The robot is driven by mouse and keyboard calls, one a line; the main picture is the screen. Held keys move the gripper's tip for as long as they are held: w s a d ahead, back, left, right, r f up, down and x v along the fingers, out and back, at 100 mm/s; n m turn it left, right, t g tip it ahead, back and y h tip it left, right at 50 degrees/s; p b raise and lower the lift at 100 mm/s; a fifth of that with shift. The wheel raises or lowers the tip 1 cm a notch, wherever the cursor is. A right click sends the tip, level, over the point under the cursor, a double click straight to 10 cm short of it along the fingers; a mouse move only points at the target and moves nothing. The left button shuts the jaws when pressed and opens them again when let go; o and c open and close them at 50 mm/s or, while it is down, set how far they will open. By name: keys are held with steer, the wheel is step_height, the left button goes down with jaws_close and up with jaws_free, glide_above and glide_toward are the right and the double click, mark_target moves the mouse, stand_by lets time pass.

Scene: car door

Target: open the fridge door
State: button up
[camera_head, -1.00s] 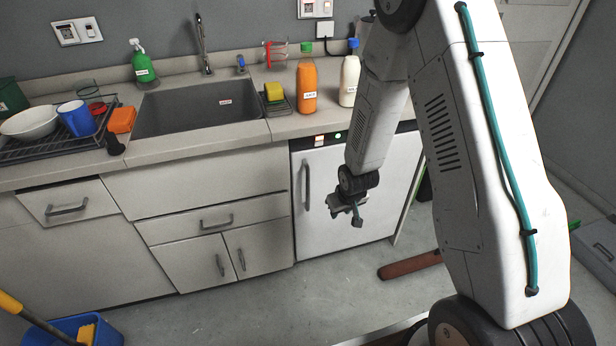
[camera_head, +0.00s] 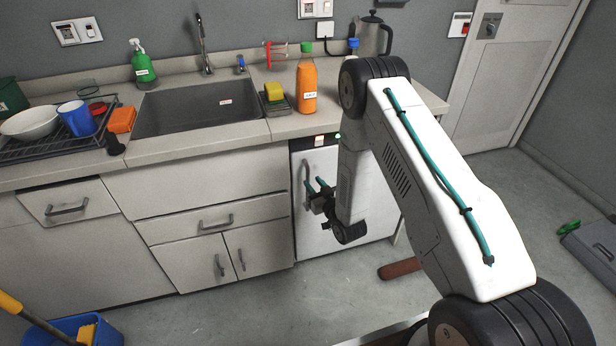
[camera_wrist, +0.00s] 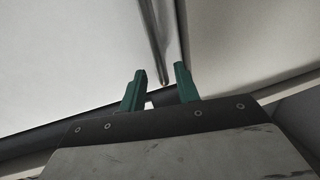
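The white fridge door (camera_head: 313,232) is closed under the counter, to the right of the cabinets. Its vertical grey bar handle (camera_head: 305,172) is near the door's left edge. My gripper (camera_head: 315,184) is at the handle, its teal fingers pointing at it. In the wrist view my gripper (camera_wrist: 159,82) is open, with the handle (camera_wrist: 155,40) running down to the gap between the two fingertips. I cannot tell whether a finger touches the handle. My arm hides the right part of the door.
The counter above holds a sink (camera_head: 200,107), an orange bottle (camera_head: 307,88) and a kettle (camera_head: 372,36). Drawers and cupboards (camera_head: 210,225) stand to the left. A brown bar-shaped object (camera_head: 400,268) lies on the floor at the right. The floor before the fridge is mostly clear.

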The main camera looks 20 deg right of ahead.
mark_target(309, 177)
steer(key=w, duration=0.2)
steer(key=w+a, duration=0.1)
steer(key=w, duration=0.2)
jaws_close()
steer(key=shift+s, duration=0.1)
